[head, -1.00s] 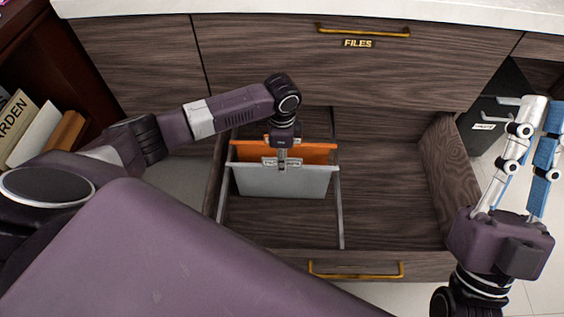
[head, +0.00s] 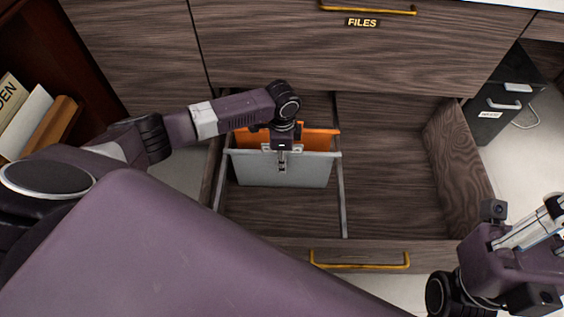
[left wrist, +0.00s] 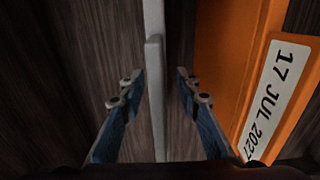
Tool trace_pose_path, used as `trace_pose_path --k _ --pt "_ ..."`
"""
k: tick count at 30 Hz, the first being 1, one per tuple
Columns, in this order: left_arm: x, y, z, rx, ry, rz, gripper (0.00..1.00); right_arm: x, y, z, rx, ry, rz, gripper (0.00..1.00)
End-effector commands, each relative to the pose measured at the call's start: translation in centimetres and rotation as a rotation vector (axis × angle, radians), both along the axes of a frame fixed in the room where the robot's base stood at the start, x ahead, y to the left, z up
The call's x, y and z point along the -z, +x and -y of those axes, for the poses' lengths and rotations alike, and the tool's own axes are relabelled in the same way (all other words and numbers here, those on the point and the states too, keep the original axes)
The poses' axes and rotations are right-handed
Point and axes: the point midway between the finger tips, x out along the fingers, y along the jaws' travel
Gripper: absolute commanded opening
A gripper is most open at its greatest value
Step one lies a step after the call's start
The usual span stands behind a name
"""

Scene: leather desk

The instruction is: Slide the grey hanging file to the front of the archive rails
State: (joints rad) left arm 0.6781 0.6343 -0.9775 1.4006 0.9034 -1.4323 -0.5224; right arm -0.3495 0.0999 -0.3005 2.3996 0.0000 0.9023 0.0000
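The grey hanging file (head: 305,173) hangs across two metal rails (head: 342,205) in the open drawer, just in front of an orange file (head: 322,141). My left gripper (head: 283,166) is over the grey file's top edge. In the left wrist view its two blue-padded fingers (left wrist: 157,80) stand apart, one on each side of the grey file's upright edge (left wrist: 155,60), with visible gaps. The orange file (left wrist: 222,60) and its date label (left wrist: 277,100) lie to the right there. My right gripper (head: 545,225) is at the right edge, partly cut off; its opening is hidden.
The rails are bare between the grey file and the drawer front (head: 270,250), which has a brass handle (head: 360,259). The right half of the drawer (head: 390,170) is empty. A closed drawer labelled FILES (head: 362,22) is behind.

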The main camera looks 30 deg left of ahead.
Motion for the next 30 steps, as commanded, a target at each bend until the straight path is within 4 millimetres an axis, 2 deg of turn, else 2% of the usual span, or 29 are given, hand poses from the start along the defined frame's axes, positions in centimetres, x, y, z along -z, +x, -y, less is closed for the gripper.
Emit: trace_pose_path --k 10,19,30 --pt "0.40 -0.01 0.00 0.001 0.001 0.000 0.30 0.18 0.04 0.00 0.000 -0.001 -0.002 0.15" --pt "0.38 -0.01 0.00 0.001 0.001 0.000 0.00 0.18 0.04 -0.01 0.000 -0.001 -0.003 0.15" --pt "0.28 -0.18 0.09 0.001 0.000 -0.001 0.00 -0.01 0.35 -0.07 0.002 -0.005 -0.015 0.15"
